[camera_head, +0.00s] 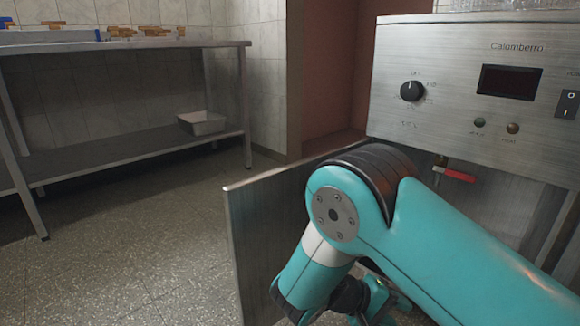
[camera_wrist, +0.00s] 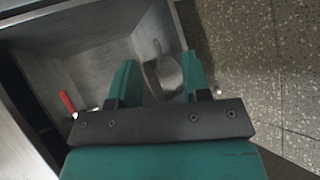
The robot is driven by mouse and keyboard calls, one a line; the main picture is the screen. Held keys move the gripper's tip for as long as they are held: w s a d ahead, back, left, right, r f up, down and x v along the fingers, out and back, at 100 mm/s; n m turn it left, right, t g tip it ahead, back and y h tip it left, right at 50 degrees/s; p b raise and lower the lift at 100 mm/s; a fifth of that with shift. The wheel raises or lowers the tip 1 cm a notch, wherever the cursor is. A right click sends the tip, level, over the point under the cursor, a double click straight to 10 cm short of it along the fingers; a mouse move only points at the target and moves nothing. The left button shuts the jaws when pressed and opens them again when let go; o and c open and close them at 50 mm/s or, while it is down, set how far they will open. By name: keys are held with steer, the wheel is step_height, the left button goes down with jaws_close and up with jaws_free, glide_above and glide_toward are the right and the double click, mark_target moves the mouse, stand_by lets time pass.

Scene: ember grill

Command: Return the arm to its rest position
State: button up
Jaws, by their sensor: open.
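My teal arm (camera_head: 440,235) reaches across the right of the head view, bent downward beside an open metal door (camera_head: 255,240). Its wrist end is low in that view, and the fingertips cannot be made out there. In the wrist view my gripper (camera_wrist: 160,68) has its two teal fingers spread apart. A grey metal piece with a thin handle (camera_wrist: 163,75) shows between and beyond the fingers. I see no contact with it, and its depth is unclear.
The steel appliance (camera_head: 440,60) with a knob and display stands at right. A red-handled valve (camera_head: 459,175) is below its panel, close to my arm. A steel table (camera_head: 120,45) with a lower shelf holding a metal tray (camera_head: 202,123) is at left. The floor (camera_head: 130,240) between is clear.

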steer(key=s+a+r+n+g+y+p, duration=0.1)
steer(key=s+r+y+p, duration=0.3)
steer(key=r, duration=0.7)
steer(key=s+a+r+y+p, duration=0.15)
steer(key=r+y+p, duration=0.35)
steer(key=r, duration=0.7)
steer(key=s+a+r+n+y+p, duration=0.2)
steer(key=s+r+y+p, duration=0.15)
steer(key=s+r, duration=0.45)
steer(key=s+a+r+n+y+p, duration=0.2)
steer(key=s+r+y+p, duration=0.15)
steer(key=s+r, duration=0.45)
step_height(320, 180, up, 37)
steer(key=w+p, duration=0.1)
steer(key=p, duration=3.4)
steer(key=shift+w+d+r+m, duration=0.15)
steer(key=shift+w+d+m, duration=0.05)
steer(key=shift+w+m, duration=0.15)
